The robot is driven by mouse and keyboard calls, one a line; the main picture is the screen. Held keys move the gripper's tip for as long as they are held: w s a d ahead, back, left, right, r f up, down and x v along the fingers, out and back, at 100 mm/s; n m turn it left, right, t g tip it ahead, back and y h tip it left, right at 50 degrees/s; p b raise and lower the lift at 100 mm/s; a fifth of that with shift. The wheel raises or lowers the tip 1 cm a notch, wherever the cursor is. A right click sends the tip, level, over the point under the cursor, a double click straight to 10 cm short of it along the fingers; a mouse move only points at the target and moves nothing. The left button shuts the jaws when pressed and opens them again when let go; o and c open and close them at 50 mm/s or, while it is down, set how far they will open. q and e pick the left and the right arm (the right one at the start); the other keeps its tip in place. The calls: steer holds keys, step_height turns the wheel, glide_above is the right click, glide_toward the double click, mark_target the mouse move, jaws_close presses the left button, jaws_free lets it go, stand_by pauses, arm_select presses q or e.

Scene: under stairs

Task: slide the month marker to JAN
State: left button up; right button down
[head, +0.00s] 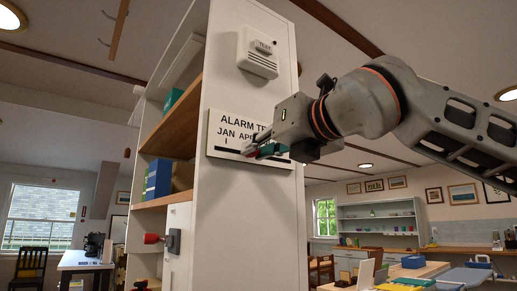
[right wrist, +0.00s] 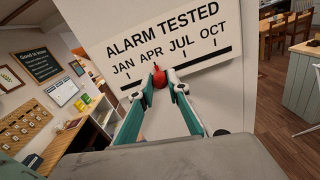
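The white sign (head: 215,152) reads ALARM TESTED with JAN, APR, JUL and OCT in a row, and it is fixed to the side of a tall white cabinet. The right wrist view shows the whole sign (right wrist: 196,66) with a dark slot under the months. The red month marker (right wrist: 159,78) sits at the slot just below APR, right of JAN. My right gripper (right wrist: 159,86) has a teal-padded finger on each side of the marker and looks closed on it. In the head view my right gripper (head: 262,150) covers the sign's right part and hides the marker. My left gripper is out of view.
A white alarm box (head: 258,52) is mounted above the sign. A red knob on a grey plate (head: 173,241) sticks out from the cabinet lower left. Cabinet shelves hold blue binders (head: 158,178). The cabinet face below the sign is bare.

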mark_target(224, 149)
steer(key=shift+s+a+f+b, duration=0.15)
steer(key=shift+s+a+b, duration=0.2)
steer(key=shift+a, duration=0.2)
steer(key=shift+s+a+f+b, duration=0.15)
steer(key=shift+s+a+b, duration=0.2)
steer(key=shift+a, duration=0.2)
steer(key=shift+s+a+r, duration=0.15)
steer(key=shift+s+a, duration=0.65)
steer(key=shift+a, duration=0.3)
steer(key=shift+s, duration=0.15)
steer(key=shift+r, duration=0.1)
steer(key=c, duration=1.9)
jaws_free()
steer(key=shift+a, duration=0.1)
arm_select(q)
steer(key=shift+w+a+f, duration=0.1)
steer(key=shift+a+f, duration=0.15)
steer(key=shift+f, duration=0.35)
arm_select(e)
steer(key=v, duration=1.2)
